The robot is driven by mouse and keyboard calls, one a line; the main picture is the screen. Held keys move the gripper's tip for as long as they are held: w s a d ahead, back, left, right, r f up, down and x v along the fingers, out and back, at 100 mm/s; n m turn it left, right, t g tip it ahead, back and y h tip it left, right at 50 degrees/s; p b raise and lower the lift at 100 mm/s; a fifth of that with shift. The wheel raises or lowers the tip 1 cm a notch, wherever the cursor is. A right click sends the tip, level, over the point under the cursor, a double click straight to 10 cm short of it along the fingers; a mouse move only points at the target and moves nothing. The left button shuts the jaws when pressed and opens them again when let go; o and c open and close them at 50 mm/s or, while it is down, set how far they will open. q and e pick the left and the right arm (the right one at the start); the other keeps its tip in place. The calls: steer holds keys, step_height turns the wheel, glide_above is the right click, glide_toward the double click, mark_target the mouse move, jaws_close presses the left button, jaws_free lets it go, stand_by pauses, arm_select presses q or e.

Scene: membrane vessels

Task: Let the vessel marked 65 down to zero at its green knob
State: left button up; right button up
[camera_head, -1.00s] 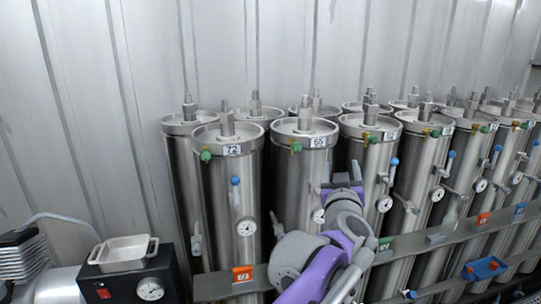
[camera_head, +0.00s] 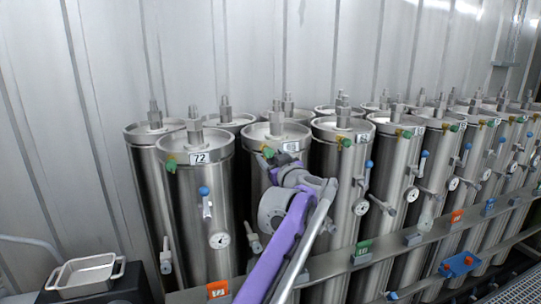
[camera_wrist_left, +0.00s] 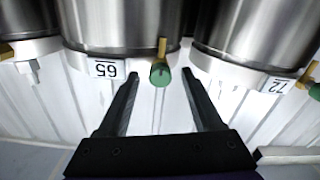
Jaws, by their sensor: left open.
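The vessel marked 65 (camera_head: 253,170) is a steel cylinder right of the vessel marked 72 (camera_head: 200,230). Its label (camera_head: 292,146) sits at its top rim; the wrist view shows it upside down (camera_wrist_left: 107,69). Its green knob (camera_head: 268,152) is on the rim left of the label, and shows clearly in the left wrist view (camera_wrist_left: 160,73). My left gripper (camera_wrist_left: 160,76) is open, with the knob appearing between its fingertips, one on each side; contact cannot be told. In the head view my left gripper (camera_head: 266,162) is at the rim. My arm hides this vessel's gauge.
Several similar vessels stand close in rows to the right, with green knobs, blue-topped valves and gauges. A rail (camera_head: 325,264) with coloured tags crosses their front.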

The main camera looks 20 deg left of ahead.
arm_select(q)
steer(key=shift+w+a, duration=0.35)
steer(key=shift+w, duration=0.1)
jaws_close()
